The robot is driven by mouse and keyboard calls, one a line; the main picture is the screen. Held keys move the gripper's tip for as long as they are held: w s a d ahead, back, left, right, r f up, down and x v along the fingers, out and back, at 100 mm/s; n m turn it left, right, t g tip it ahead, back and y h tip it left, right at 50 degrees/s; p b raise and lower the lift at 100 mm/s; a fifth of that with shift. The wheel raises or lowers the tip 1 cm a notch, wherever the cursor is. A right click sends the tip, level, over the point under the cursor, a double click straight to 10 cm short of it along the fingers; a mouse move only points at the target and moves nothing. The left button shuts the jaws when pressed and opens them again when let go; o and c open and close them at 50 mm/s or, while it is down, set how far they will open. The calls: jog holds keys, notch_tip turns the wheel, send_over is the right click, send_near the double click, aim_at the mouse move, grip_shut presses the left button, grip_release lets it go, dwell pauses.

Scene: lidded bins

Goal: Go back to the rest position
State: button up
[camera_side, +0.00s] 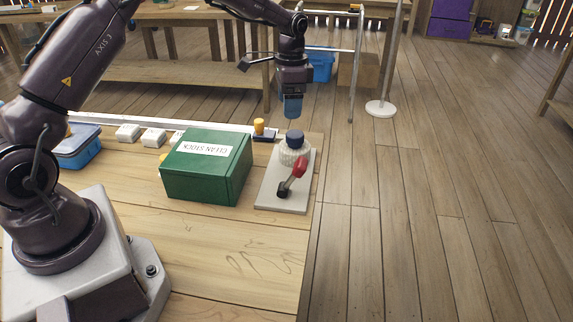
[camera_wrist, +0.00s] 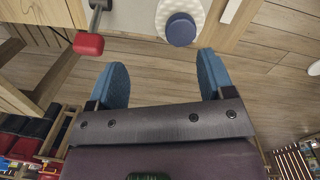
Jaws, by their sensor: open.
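My gripper (camera_side: 292,107) hangs in the air above the far right of the workbench, pointing down. Its two blue fingers are apart with nothing between them in the wrist view (camera_wrist: 162,70). Below it, a ribbed white jar-like piece (camera_side: 293,156) with a dark blue top stands on a pale plate (camera_side: 268,202). In the wrist view the blue top (camera_wrist: 181,28) lies beyond the fingertips, apart from them. A red-handled lever (camera_side: 299,167) is mounted on the same plate.
A closed green box (camera_side: 205,186) labelled CLEAN STOCK stands left of the plate. White blocks (camera_side: 153,137) and a blue bin (camera_side: 76,150) lie further left. The bench front is clear.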

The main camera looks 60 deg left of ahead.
jog(key=s+d+r+n+t, duration=0.1)
jog(key=s+d+r+t, duration=0.1)
jog(key=s+r, duration=0.4)
jog(key=s+d+r+n+t, duration=0.2)
jog(key=s+d+r, duration=0.3)
jog(key=s, duration=0.8)
jog(key=s+d+r+n+t, duration=0.2)
jog(key=s+d+r, duration=0.2)
jog(key=s, duration=0.6)
jog(key=shift+w+v, duration=0.3)
jog(key=shift+v, duration=1.1)
